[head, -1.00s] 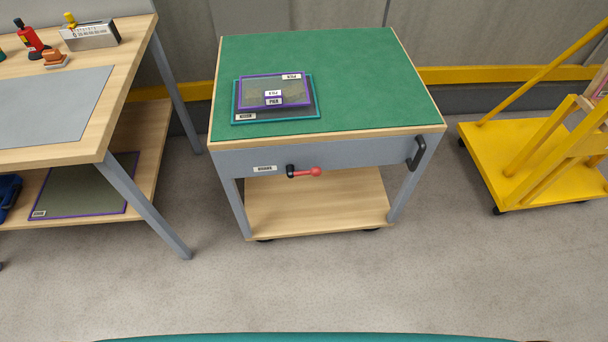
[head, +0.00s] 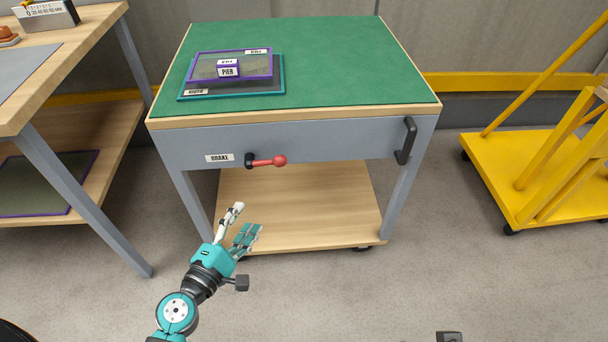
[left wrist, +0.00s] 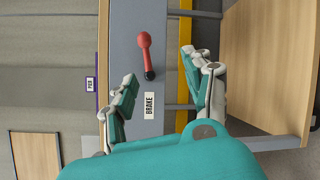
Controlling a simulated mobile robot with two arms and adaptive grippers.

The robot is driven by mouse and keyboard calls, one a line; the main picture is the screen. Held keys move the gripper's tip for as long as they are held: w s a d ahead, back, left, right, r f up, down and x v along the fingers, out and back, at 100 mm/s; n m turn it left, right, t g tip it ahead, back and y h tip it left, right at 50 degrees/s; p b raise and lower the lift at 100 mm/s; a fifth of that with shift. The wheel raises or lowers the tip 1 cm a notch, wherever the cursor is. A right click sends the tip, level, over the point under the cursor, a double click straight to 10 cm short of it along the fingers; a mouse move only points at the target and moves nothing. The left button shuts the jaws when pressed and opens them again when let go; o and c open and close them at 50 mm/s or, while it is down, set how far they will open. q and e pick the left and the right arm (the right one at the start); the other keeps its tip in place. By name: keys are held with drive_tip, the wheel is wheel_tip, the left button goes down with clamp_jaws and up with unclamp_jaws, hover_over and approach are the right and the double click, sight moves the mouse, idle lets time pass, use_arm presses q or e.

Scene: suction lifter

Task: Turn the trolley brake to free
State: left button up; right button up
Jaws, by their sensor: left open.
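The trolley brake is a red-knobbed lever (head: 268,161) on a black pivot, on the grey front panel of the green-topped trolley (head: 350,70). The lever points right, roughly level, beside a white BRAKE label (head: 219,158). My left gripper (head: 243,222) is open and empty, below and slightly left of the lever in the head view, apart from it. In the left wrist view the red lever (left wrist: 145,52) shows ahead, between the lines of the open fingers (left wrist: 162,85). My right gripper is not in view.
A black handle (head: 405,141) sits at the panel's right end. Framed panels marked PIER (head: 228,72) lie on the trolley top. A wooden workbench (head: 75,50) stands left and a yellow cart (head: 530,165) right. The floor in front is clear.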

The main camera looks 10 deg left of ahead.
use_arm(q)
wheel_tip(320, 180, up, 3)
drive_tip(key=w, duration=0.1)
drive_tip(key=p, duration=0.3)
approach(277, 165)
drive_tip(key=a+x, duration=0.1)
drive_tip(key=x, duration=0.3)
drive_tip(key=shift+n+t, duration=0.3)
drive_tip(key=shift+t, duration=0.1)
drive_tip(key=x, duration=0.4)
drive_tip(key=d+x, duration=0.1)
drive_tip(key=x, duration=0.1)
drive_tip(key=shift+w+f, duration=0.1)
drive_tip(key=shift+f, duration=0.2)
drive_tip(key=shift+w+d, duration=0.15)
drive_tip(key=shift+w, duration=0.6)
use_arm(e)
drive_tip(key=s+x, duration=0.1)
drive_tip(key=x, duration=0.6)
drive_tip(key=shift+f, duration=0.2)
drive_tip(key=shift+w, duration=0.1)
use_arm(q)
clamp_jaws()
drive_tip(key=shift+f, duration=0.15)
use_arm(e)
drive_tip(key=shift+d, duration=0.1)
